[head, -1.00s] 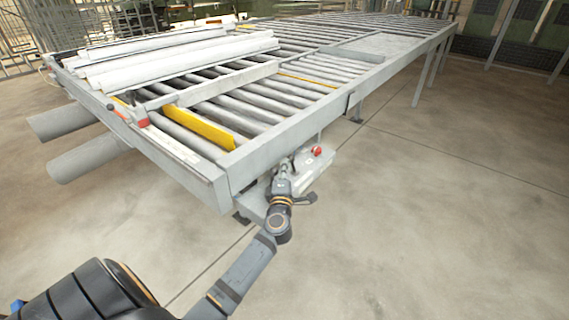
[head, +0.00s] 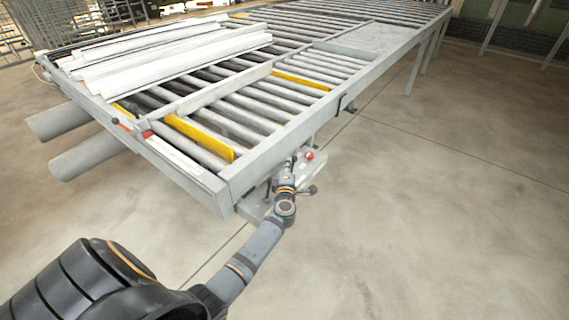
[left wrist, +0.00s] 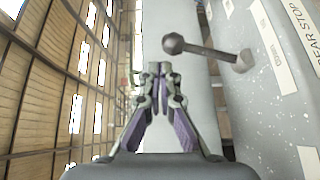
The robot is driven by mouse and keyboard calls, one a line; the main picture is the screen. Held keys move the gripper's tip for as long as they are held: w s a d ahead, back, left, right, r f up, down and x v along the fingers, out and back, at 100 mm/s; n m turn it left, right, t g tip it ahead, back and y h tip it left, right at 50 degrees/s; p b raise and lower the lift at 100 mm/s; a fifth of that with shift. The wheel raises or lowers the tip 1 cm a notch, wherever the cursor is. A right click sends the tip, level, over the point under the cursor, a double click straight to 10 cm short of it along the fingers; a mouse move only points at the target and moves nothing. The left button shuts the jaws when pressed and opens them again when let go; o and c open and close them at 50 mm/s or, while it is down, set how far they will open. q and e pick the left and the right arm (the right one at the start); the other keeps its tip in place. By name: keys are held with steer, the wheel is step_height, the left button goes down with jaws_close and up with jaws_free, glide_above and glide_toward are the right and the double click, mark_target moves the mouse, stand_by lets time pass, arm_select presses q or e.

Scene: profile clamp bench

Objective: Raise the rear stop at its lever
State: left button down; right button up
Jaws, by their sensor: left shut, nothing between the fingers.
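My left gripper (head: 291,164) is beside a pale control box under the near right edge of the roller table. In the left wrist view its fingers (left wrist: 160,75) are shut together with nothing between them. A grey lever (left wrist: 208,50) with a round ball knob (left wrist: 173,43) sticks out from a panel (left wrist: 262,95) marked REAR STOP. In that picture the knob lies just beyond the fingertips and appears apart from them. Yellow bars (head: 200,138) and (head: 300,80) show among the rollers; I cannot tell which is the rear stop. My right gripper is not in view.
White profiles (head: 160,55) lie at the left of the roller table (head: 280,140). A red knob (head: 309,155) sits on the box near my gripper. Two grey cylinders (head: 85,152) stick out at the table's left. The floor (head: 430,200) on the right is clear.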

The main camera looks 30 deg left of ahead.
arm_select(q)
steer(key=shift+w+r, duration=0.15)
steer(key=shift+w, duration=0.65)
steer(key=shift+d+p, duration=0.1)
steer(key=shift+p, duration=0.25)
